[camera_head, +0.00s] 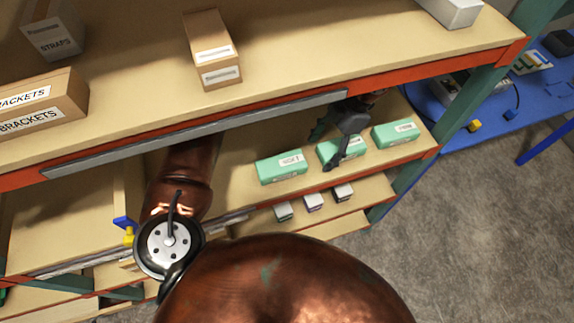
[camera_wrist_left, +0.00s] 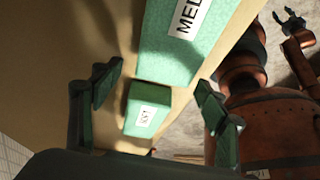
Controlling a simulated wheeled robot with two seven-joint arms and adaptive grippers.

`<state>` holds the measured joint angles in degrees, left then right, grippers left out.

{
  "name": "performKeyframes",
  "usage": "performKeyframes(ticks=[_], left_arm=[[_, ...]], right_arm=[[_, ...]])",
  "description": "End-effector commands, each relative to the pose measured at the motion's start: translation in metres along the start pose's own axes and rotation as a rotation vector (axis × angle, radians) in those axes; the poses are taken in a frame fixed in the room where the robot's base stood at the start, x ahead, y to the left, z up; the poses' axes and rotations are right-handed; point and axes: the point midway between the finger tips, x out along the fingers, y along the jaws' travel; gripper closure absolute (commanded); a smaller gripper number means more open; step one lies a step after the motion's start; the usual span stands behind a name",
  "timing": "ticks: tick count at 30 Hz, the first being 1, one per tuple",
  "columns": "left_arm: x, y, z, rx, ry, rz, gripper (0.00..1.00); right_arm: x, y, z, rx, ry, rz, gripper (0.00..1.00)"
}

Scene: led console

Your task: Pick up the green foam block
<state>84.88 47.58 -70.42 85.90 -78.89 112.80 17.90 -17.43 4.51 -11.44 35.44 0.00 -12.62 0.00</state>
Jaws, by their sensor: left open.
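Three green blocks with white labels sit in a row on the middle shelf in the head view: the left one (camera_head: 281,168), the middle one (camera_head: 354,148) and the right one (camera_head: 394,131). I cannot tell from the labels which is foam. My left gripper (camera_head: 324,148) is at the middle block, partly covering it. In the left wrist view a small labelled green block (camera_wrist_left: 147,110) shows between the open fingers of my left gripper (camera_wrist_left: 155,95); contact is not visible. A larger green block marked "MED" (camera_wrist_left: 172,58) lies beyond. My right gripper (camera_wrist_left: 289,22) shows at the upper right, fingers apart.
The upper shelf (camera_head: 330,45) overhangs the blocks, with an orange beam (camera_head: 420,80) along its edge. Cardboard boxes (camera_head: 212,48) stand on it. Several small boxes (camera_head: 313,201) sit on the shelf below. A green post (camera_head: 470,105) and blue table (camera_head: 510,105) are at the right.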

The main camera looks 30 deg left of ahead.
Motion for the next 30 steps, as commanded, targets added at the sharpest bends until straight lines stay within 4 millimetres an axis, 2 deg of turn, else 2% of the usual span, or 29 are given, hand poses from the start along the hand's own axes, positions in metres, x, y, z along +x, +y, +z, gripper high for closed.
performKeyframes(ticks=[2, 4, 12, 20, 30], left_arm=[[0.001, 0.000, 0.004, 0.005, -0.015, 0.037, 0.32], [0.002, 0.001, -0.001, 0.006, -0.020, 0.051, 0.32], [0.019, 0.002, -0.043, 0.007, -0.022, 0.050, 0.32], [0.028, 0.002, -0.061, 0.005, -0.021, 0.049, 0.32], [0.048, 0.003, -0.106, 0.006, -0.020, 0.048, 0.32]], right_arm=[[0.004, 0.000, 0.001, 0.000, -0.001, 0.000, 0.60], [0.003, 0.000, -0.001, 0.000, 0.000, 0.000, 0.60], [-0.001, 0.001, -0.007, -0.002, 0.008, 0.000, 0.60], [-0.003, 0.001, -0.007, -0.002, 0.009, 0.001, 0.60], [-0.007, 0.001, -0.008, -0.002, 0.010, 0.001, 0.60]])
